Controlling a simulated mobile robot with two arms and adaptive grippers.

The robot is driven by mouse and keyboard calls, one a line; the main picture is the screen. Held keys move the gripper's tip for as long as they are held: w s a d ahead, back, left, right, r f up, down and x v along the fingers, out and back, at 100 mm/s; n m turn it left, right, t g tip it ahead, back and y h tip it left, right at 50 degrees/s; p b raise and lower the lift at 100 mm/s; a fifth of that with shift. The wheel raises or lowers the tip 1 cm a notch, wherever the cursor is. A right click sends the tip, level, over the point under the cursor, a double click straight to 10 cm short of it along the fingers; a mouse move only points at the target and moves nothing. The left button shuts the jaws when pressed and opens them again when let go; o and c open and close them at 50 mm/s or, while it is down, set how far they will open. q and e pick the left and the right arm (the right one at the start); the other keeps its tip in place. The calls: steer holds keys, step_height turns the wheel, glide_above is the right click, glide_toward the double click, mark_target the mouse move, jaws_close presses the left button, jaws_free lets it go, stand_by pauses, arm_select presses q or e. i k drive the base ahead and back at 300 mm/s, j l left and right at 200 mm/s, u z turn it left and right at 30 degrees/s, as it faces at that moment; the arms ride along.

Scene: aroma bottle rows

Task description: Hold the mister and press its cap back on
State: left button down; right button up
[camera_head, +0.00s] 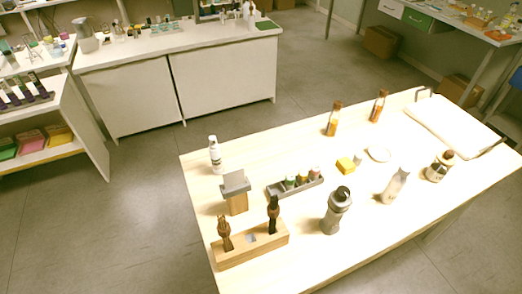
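I cannot tell for certain which bottle is the mister. A slim white bottle (215,158) with a narrow top stands upright at the table's left edge. A grey bottle (336,212) with a dark top stands near the front middle. A pale bottle (394,187) with a narrow, angled top stands right of it. A small pale piece (358,158) sits beside a yellow block; whether it is a loose cap is too small to tell. Neither of my grippers shows in the head view.
The wooden table (300,262) also holds a wooden stand (250,248), a grey-topped block (235,190), a grey tray (295,187), a yellow block (345,165), a white dish (378,154), amber bottles (333,120), a brown-capped jar (439,166) and a white tray (450,122). The front right is clear.

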mark_target(214, 150)
steer(key=l+u, duration=0.25)
steer(key=l, duration=0.5)
steer(key=l+u, duration=0.2)
steer(key=l, duration=0.6)
steer(key=k+l+u, duration=0.25)
steer(key=l, duration=0.45)
steer(key=i+l, duration=0.05)
steer(key=i, duration=0.05)
